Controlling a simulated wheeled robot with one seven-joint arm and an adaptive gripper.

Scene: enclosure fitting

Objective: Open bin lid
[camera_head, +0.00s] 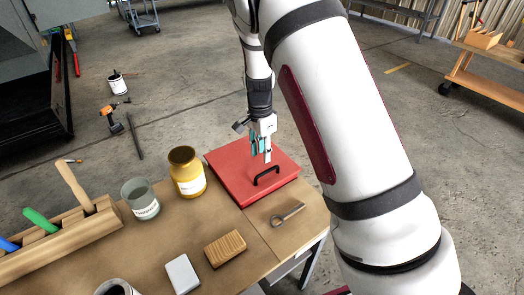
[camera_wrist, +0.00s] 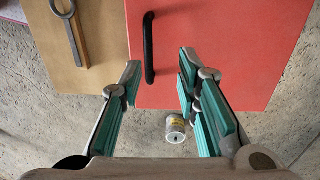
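The bin lid (camera_head: 228,170) is a flat red square panel at the table's far right corner, lying flat. It also fills much of the wrist view (camera_wrist: 225,40). A black bar handle (camera_head: 266,176) stands on it and shows in the wrist view (camera_wrist: 149,50). My gripper (camera_head: 264,157) is above the lid, pointing down, near the handle. In the wrist view my gripper (camera_wrist: 159,72) has its teal-padded fingers spread apart with nothing between the pads; the handle lies ahead of the fingertips, nearer the left finger. The bin's inside is hidden.
A metal key-like tool (camera_head: 288,214) lies right beside the lid. A yellow jar (camera_head: 187,175) stands close on its left, with a grey jar (camera_head: 141,200) beyond. A wooden block (camera_head: 225,248) and white block (camera_head: 182,274) lie in front. A can (camera_wrist: 176,128) stands on the floor.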

